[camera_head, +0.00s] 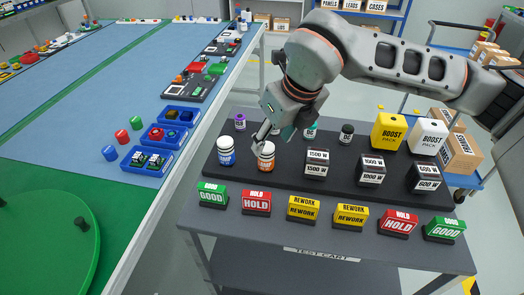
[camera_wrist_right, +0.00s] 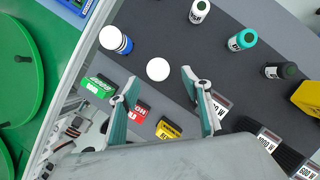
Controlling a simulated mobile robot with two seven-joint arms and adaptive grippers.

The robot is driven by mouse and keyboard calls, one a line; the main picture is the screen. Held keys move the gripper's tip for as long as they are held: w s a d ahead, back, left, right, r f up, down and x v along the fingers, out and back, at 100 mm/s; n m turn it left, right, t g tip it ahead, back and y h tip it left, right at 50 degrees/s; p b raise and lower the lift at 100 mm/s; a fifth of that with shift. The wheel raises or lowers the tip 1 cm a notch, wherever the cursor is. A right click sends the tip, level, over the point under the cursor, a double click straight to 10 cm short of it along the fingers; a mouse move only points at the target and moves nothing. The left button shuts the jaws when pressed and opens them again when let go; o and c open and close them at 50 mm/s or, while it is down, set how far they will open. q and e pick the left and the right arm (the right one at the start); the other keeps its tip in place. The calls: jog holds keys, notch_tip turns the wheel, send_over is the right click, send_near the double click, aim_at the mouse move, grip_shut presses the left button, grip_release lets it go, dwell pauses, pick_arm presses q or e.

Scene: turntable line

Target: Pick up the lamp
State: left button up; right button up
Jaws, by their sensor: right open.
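I cannot tell for sure which object is the lamp. My right gripper (camera_head: 263,136) is open and empty above the orange-labelled one, pointing down. In the wrist view, a round white top (camera_wrist_right: 158,69), apparently that canister's, shows between the open fingers (camera_wrist_right: 158,81). My left gripper is not in view.
Small bottles, purple (camera_head: 240,121), teal (camera_head: 311,130) and black (camera_head: 346,134), stand behind. Several coloured signs (camera_head: 257,202) line the front. A blue worktable (camera_head: 110,90) with trays lies left.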

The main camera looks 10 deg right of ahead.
aim_at(269, 148)
jog(key=shift+f, duration=0.2)
jog(key=shift+s+a+f, duration=0.1)
jog(key=shift+s+f, duration=0.05)
jog(key=shift+f, duration=0.45)
jog(key=shift+w+a+f, duration=0.1)
jog(key=shift+w+f, duration=0.15)
jog(key=shift+f, duration=0.05)
jog(key=x, duration=0.4)
jog(key=shift+w+f, duration=0.1)
jog(key=shift+w, duration=0.05)
jog(key=shift+w+a+f, duration=0.1)
jog(key=shift+w+f, duration=0.05)
jog(key=shift+f, duration=0.05)
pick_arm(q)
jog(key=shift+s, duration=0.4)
pick_arm(e)
jog(key=c, duration=1.3)
